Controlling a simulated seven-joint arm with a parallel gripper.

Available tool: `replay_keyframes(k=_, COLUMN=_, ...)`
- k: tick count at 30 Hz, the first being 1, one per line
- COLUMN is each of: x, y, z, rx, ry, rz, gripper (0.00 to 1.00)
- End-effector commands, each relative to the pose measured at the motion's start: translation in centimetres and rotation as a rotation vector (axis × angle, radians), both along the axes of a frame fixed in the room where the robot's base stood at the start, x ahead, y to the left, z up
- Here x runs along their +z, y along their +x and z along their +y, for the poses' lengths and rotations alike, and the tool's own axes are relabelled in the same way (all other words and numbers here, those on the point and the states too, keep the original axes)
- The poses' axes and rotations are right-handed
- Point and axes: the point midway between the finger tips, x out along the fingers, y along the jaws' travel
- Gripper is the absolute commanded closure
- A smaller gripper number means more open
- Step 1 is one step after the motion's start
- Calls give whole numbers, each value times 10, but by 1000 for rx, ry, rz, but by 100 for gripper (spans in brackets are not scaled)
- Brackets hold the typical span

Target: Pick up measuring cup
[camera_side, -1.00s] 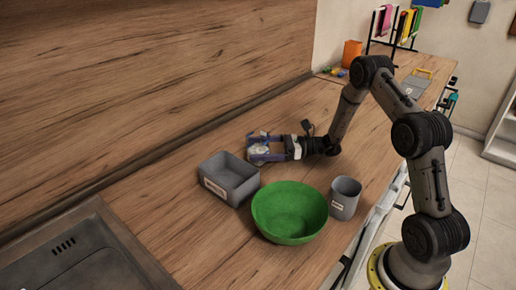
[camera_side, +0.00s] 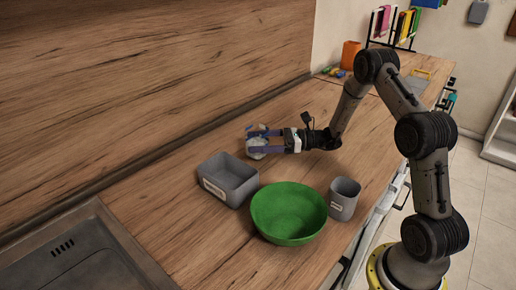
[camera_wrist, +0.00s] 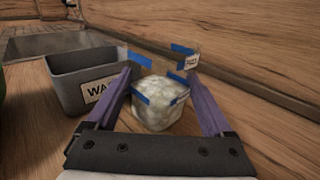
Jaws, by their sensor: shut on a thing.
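The measuring cup (camera_side: 256,154) looks clear, with pale lumpy contents, blue patches and a small label. In the wrist view, it (camera_wrist: 160,112) is in the middle, between the two purple fingers. My gripper (camera_side: 259,140) is shut on it, reaching from the right in the side view. The fingers hide part of the cup in the side view. I cannot tell whether its base touches the counter.
A grey labelled bin (camera_side: 229,181) stands close in front of the cup. A green bowl (camera_side: 289,213) and a grey cup (camera_side: 344,199) stand nearer the camera. A sink (camera_side: 82,255) is at the lower left. The wooden splashback (camera_side: 150,80) runs behind. The counter behind the cup is clear.

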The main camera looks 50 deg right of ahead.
Motion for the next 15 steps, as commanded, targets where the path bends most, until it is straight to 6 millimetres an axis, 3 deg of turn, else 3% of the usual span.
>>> replay_keyframes(k=9, x=66, y=-51, z=7, rx=-2, ry=-2, rz=-5, gripper=76)
replay_keyframes(k=15, x=86, y=-97, z=14, rx=-4, ry=-1, rz=-2, gripper=76)
